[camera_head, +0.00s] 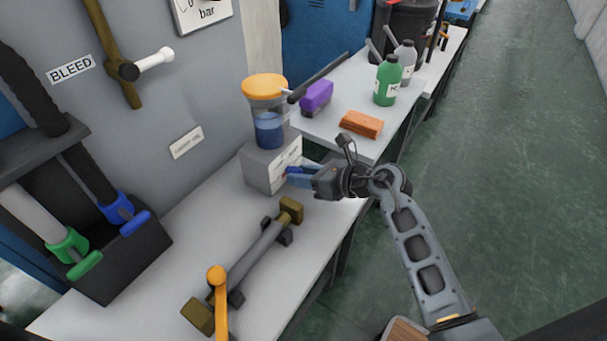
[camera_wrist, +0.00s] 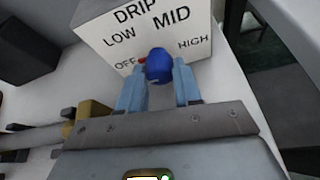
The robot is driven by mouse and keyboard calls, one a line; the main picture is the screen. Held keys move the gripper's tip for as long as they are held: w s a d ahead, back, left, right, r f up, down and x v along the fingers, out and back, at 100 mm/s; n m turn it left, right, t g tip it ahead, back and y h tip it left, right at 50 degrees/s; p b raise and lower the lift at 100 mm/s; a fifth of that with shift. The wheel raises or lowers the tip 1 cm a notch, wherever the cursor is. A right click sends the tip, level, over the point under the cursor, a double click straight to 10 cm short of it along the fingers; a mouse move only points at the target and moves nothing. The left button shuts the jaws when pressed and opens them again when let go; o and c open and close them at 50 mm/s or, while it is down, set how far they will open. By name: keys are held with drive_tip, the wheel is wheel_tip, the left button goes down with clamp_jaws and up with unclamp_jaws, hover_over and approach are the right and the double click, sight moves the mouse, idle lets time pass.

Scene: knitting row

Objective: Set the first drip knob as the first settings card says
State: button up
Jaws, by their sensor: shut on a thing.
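A pale box (camera_head: 263,168) stands on the bench under a jar of blue liquid (camera_head: 268,130) with an orange lid. In the wrist view the box face (camera_wrist: 100,28) reads DRIP, with OFF, LOW, MID and HIGH around a blue drip knob (camera_wrist: 159,64). My gripper (camera_wrist: 159,78) is shut on the knob, one finger on each side. A small red mark shows at the knob's left, beside OFF. In the head view my gripper (camera_head: 292,176) is at the box's front face and mostly hides the knob. I cannot make out a settings card.
A brass-ended bar assembly (camera_head: 255,255) lies on the bench left of my gripper. A small white wall label (camera_head: 186,142) is too small to read. A purple object (camera_head: 316,97), an orange block (camera_head: 361,124) and a green bottle (camera_head: 387,82) stand on the farther bench.

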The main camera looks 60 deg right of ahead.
drive_tip(key=shift+r+p, duration=0.15)
drive_tip(key=shift+p, duration=0.4)
drive_tip(key=shift+c, duration=0.2)
drive_tip(key=shift+d+r+m+y+p, duration=0.15)
drive_tip(key=shift+m+y+p, duration=0.25)
drive_tip(key=shift+p, duration=0.5)
drive_tip(key=shift+m+y+p, duration=0.3)
drive_tip(key=shift+m+p, duration=0.3)
drive_tip(key=shift+p, duration=0.3)
drive_tip(key=shift+d+f+m+y+p, duration=0.1)
drive_tip(key=shift+f+m+y+p, duration=0.1)
drive_tip(key=shift+m+y+p, duration=0.75)
drive_tip(key=shift+f+m+t+y+p, duration=0.15)
drive_tip(key=shift+m+t+y+p, duration=0.25)
drive_tip(key=shift+m, duration=0.65)
drive_tip(key=shift+d, duration=0.1)
drive_tip(key=o, duration=1)
drive_tip(key=shift+o, duration=0.2)
